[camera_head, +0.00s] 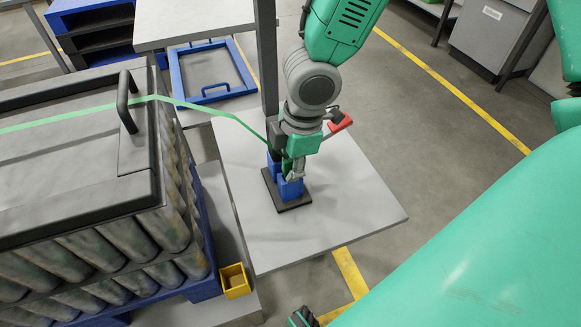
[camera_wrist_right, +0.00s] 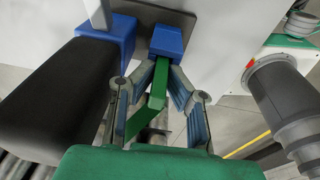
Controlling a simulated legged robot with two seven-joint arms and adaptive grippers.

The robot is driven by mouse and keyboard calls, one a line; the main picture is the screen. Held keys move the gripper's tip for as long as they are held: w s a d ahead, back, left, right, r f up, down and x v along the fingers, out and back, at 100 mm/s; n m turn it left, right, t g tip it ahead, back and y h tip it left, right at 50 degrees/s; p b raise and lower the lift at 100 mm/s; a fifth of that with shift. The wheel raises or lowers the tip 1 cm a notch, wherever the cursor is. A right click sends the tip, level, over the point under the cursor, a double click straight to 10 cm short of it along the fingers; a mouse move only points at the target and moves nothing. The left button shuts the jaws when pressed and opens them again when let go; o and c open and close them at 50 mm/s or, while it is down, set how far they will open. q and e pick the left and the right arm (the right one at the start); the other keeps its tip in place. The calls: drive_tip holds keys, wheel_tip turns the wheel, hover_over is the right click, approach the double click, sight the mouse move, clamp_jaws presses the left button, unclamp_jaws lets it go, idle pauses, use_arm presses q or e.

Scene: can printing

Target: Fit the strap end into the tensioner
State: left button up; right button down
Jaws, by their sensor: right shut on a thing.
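The light green strap (camera_head: 205,107) runs from the left over the can stack and slants down to my right gripper (camera_head: 292,172). In the wrist view my right gripper (camera_wrist_right: 168,72) is shut on the green strap end (camera_wrist_right: 157,88), which shows between its fingers. The strap's tip meets a blue block (camera_wrist_right: 167,40) of the tensioner; I cannot tell whether it is inside. In the head view the tensioner's blue block (camera_head: 291,189) stands on a dark base plate (camera_head: 297,206), partly hidden by the gripper. My left gripper cannot be made out.
A tall dark post (camera_head: 267,60) rises close beside my gripper. A red piece (camera_head: 340,122) sticks out behind my wrist. The can stack's lid has a black handle (camera_head: 125,100). The grey table (camera_head: 345,205) is clear to the right. A yellow box (camera_head: 235,281) sits below left.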

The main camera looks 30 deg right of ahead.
drive_tip(key=shift+s+f, duration=0.1)
drive_tip(key=shift+f, duration=0.2)
drive_tip(key=c, duration=1.9)
unclamp_jaws()
drive_tip(key=shift+s, duration=0.1)
drive_tip(key=shift+f, duration=0.1)
drive_tip(key=shift+r, duration=0.5)
drive_tip(key=r+p, duration=0.2)
drive_tip(key=r, duration=0.2)
drive_tip(key=d+r+p, duration=0.1)
drive_tip(key=r+p, duration=0.1)
drive_tip(key=r, duration=0.2)
drive_tip(key=r+p, duration=0.2)
drive_tip(key=r, duration=0.2)
drive_tip(key=shift+s+d, duration=0.15)
drive_tip(key=shift+s, duration=0.1)
drive_tip(key=shift+f, duration=0.1)
